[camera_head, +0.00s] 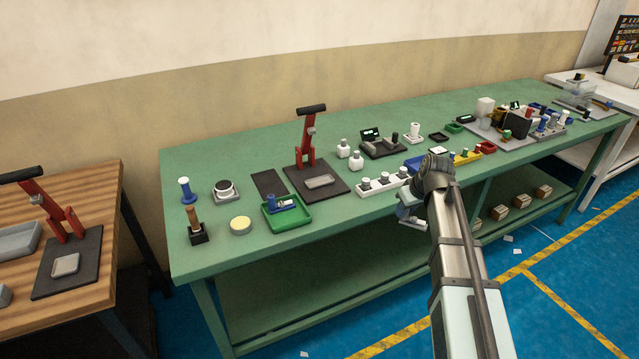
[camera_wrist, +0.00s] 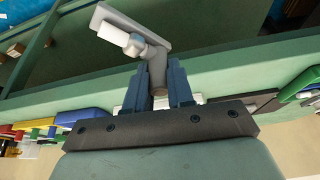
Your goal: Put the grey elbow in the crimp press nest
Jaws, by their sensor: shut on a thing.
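My gripper (camera_wrist: 159,84) is shut on the grey elbow (camera_wrist: 155,62) in the wrist view. In the head view my gripper (camera_head: 408,214) hangs beside the front edge of the green table, to the right of a press. That press has a red lever (camera_head: 307,140), a dark base plate (camera_head: 337,189) and a grey nest (camera_head: 319,182). A second red-lever press (camera_head: 62,215), with a grey nest (camera_head: 66,265), stands on the wooden table at far left.
A white block with several grey-topped pegs (camera_head: 380,186) stands between the green table's press and my gripper. A green tray (camera_head: 287,219) with a blue part is left of that press. White bottles (camera_head: 356,160) stand behind. Bins and fixtures crowd the table's right side.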

